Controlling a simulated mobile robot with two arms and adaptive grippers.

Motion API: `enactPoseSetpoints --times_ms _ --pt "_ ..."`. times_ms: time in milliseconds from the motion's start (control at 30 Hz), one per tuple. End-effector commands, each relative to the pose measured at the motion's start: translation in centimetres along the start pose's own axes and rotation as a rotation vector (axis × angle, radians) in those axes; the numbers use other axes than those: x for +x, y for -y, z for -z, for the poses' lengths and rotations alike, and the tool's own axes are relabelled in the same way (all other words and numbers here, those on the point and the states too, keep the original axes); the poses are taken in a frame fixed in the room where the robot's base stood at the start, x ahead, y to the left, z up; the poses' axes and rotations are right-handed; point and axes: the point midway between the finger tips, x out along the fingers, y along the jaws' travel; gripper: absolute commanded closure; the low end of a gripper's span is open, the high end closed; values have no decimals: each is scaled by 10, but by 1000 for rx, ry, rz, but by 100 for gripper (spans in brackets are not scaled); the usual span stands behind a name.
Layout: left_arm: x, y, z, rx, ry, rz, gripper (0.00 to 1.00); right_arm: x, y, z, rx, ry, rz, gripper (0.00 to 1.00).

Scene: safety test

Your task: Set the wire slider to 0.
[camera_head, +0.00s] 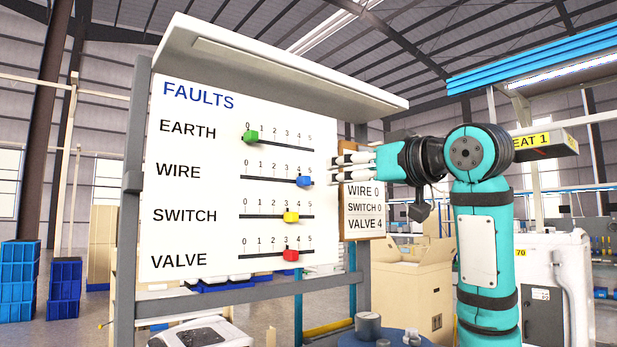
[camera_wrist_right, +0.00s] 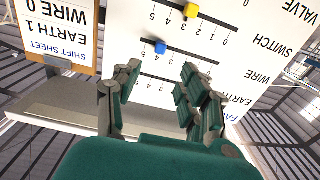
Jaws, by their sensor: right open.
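The white FAULTS board (camera_head: 190,130) has four slider rows marked 0 to 5. The blue wire slider (camera_head: 303,181) stands near the right end of its track, around 4 to 5. It also shows in the right wrist view (camera_wrist_right: 160,47), where the board appears upside down. My right gripper (camera_head: 338,172) is open and empty, just right of the blue slider, its fingers pointing left. In the wrist view its two fingers (camera_wrist_right: 160,80) are spread apart, with the blue slider beyond the gap. My left gripper is not in view.
The green earth slider (camera_head: 250,136) is at 0; the yellow switch slider (camera_head: 291,217) and red valve slider (camera_head: 291,255) are near 3. A clipboard sheet (camera_head: 363,207) hangs at the board's right, partly behind my gripper. A shelf-like hood (camera_head: 280,62) overhangs the board.

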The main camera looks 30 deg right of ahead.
Motion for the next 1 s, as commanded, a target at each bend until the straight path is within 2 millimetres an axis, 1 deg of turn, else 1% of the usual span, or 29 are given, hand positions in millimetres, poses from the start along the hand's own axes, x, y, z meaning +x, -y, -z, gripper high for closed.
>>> enactPoseSetpoints --times_ms 33,300,400,500,600,700,967,1000 --pt "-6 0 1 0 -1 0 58 13 1 2 1 5 3 58" --pt "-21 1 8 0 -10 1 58 70 0 2 1 3 1 58" --pt "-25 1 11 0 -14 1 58 87 1 1 0 3 1 58" --pt "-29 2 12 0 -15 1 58 100 1 2 0 1 1 58" --pt "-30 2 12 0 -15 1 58 108 0 1 0 2 0 58" --pt "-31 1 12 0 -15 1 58 111 0 0 -1 0 0 58" --pt "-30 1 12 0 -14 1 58 112 0 0 -1 -1 0 58" --pt "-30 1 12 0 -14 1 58 112 0 0 -1 -1 0 63"
